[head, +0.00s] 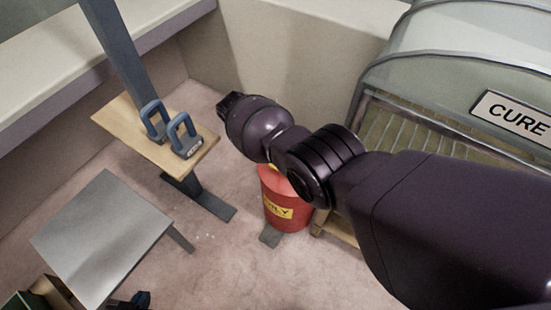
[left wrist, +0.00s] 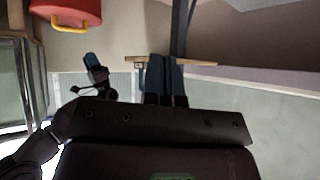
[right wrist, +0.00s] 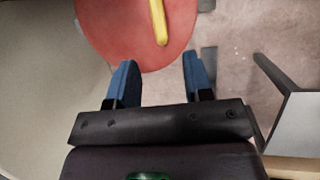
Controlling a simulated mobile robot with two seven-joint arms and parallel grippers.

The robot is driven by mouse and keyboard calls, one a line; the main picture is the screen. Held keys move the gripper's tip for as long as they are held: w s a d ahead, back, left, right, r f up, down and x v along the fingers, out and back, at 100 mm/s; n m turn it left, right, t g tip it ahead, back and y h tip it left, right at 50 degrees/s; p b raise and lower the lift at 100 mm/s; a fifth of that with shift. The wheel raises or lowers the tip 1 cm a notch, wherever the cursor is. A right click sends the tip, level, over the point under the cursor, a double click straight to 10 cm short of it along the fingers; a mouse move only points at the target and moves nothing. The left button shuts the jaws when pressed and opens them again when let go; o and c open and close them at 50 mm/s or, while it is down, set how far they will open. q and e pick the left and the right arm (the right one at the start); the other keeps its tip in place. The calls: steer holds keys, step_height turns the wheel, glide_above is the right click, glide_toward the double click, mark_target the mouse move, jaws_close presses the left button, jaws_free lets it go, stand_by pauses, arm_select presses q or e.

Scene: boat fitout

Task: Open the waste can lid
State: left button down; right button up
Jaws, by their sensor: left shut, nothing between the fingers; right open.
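The red waste can (head: 290,217) with a yellow label stands on the floor, partly hidden behind my right arm. Its round red lid (right wrist: 120,30) has a yellow handle (right wrist: 159,22) and appears to lie flat on the can. In the right wrist view my right gripper (right wrist: 155,80) is open and empty. The handle's end lies ahead of the gap between its fingers, apart from them. The head view does not show its fingers clearly. My left gripper (left wrist: 165,80) is shut and empty, away from the can; it shows at the bottom edge of the head view (head: 141,298).
A wooden bench (head: 120,122) holds two blue-handled clamp-like tools (head: 183,135). A grey table (head: 100,235) stands at the lower left. A curing cabinet (head: 450,55) marked CURE stands right of the can.

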steer(key=b+x, duration=0.2)
steer(key=x, duration=0.7)
steer(key=shift+d+f, duration=0.25)
steer(key=shift+f, duration=0.2)
arm_select(q)
steer(key=shift+w+d+f+m, duration=0.2)
steer(key=shift+w+d+m, duration=0.15)
steer(key=shift+w, duration=0.3)
arm_select(e)
jaws_close()
arm_select(q)
steer(key=shift+s+a+f, duration=0.1)
steer(key=shift+s+f, duration=0.15)
steer(key=shift+s, duration=0.25)
